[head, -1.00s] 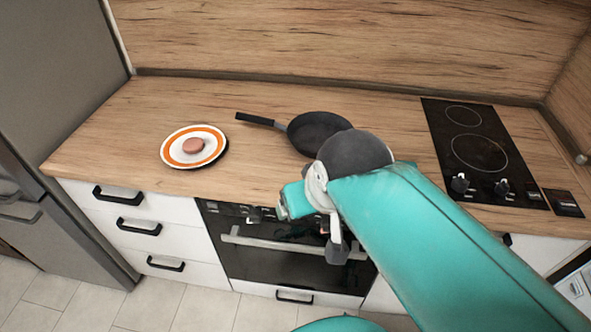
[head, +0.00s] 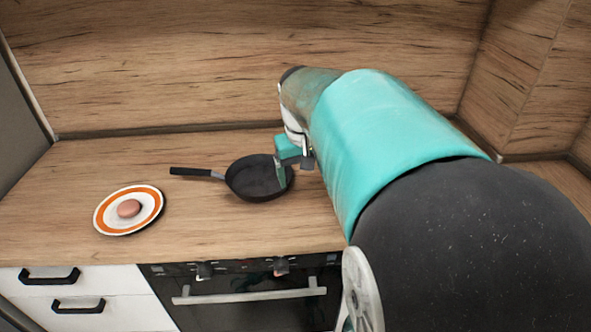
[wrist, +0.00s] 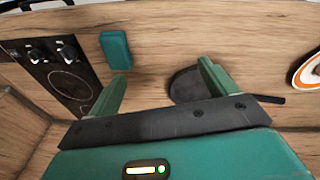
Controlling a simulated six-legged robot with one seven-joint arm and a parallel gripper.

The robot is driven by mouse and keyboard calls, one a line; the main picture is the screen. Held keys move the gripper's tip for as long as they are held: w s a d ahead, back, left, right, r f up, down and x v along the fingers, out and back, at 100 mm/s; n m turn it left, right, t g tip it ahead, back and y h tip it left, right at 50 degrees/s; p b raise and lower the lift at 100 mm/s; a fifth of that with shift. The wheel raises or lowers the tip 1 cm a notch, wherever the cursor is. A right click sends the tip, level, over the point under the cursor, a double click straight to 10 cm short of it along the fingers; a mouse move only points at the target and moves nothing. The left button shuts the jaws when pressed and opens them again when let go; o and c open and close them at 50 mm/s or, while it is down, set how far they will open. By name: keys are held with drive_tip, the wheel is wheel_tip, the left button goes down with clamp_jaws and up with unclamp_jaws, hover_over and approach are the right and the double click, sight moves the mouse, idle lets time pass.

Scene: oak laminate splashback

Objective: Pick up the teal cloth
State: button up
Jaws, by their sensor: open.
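The teal cloth (wrist: 116,50) lies on the wooden counter in the wrist view, a small flat rectangle between the cooktop and the pan. It does not show in the head view, where my arm covers much of the counter's right part. My gripper (wrist: 163,72) is open and empty in the wrist view. The cloth lies beyond its left fingertip, apart from it. In the head view my gripper (head: 292,170) hangs in front of the pan's right edge, above the counter.
A dark frying pan (head: 255,180) stands on the counter, also visible in the wrist view (wrist: 188,84). An orange-ringed plate (head: 104,213) with a round brownish item (head: 129,209) stands to its left. The cooktop (wrist: 50,65) lies beyond the cloth. A wooden splashback (head: 180,70) rises behind.

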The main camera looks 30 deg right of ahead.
drive_tip(key=d+f+m+g+y, duration=0.15)
drive_tip(key=d+f, duration=0.25)
drive_tip(key=d, duration=1.1)
drive_tip(key=shift+m, duration=0.35)
drive_tip(key=f, duration=1.4)
drive_tip(key=shift+d+f, duration=0.1)
drive_tip(key=shift+d, duration=0.2)
drive_tip(key=c, duration=1.2)
drive_tip(key=shift+o, duration=0.2)
